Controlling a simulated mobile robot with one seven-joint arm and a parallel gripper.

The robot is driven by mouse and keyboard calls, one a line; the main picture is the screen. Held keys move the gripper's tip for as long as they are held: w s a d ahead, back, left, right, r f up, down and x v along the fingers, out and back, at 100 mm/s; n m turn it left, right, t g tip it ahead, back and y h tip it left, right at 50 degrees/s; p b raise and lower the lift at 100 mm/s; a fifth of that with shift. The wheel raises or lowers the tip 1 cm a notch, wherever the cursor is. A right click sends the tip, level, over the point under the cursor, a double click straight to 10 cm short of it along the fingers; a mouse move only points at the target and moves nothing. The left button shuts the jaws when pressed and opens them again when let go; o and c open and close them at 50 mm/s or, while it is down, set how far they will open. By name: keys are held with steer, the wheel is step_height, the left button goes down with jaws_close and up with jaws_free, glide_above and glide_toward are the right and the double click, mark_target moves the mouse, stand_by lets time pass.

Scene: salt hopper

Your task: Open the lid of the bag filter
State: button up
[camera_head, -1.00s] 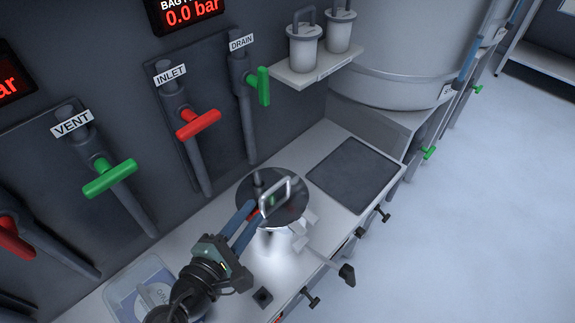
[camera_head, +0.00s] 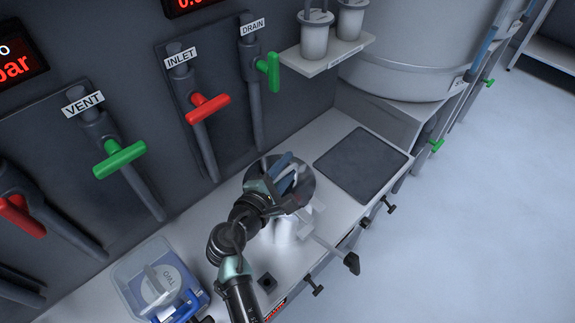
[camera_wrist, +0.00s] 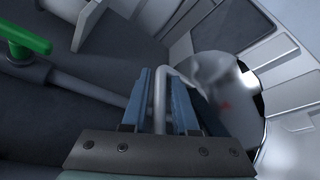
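The bag filter (camera_head: 285,232) is a shiny metal cylinder set at the worktop. In the wrist view my gripper (camera_wrist: 164,80) has one finger on each side of the handle, with gaps visible. It looks open around the handle, not closed on it. My gripper hides part of the lid.
A lever with a black knob (camera_head: 352,263) sticks out at the filter's front right. Green and red valve handles (camera_head: 208,108) project from the wall behind. A clear bin (camera_head: 130,262) stands front left. A dark flat plate (camera_head: 360,165) lies to the right.

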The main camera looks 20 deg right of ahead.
jaws_close()
stand_by(1.4)
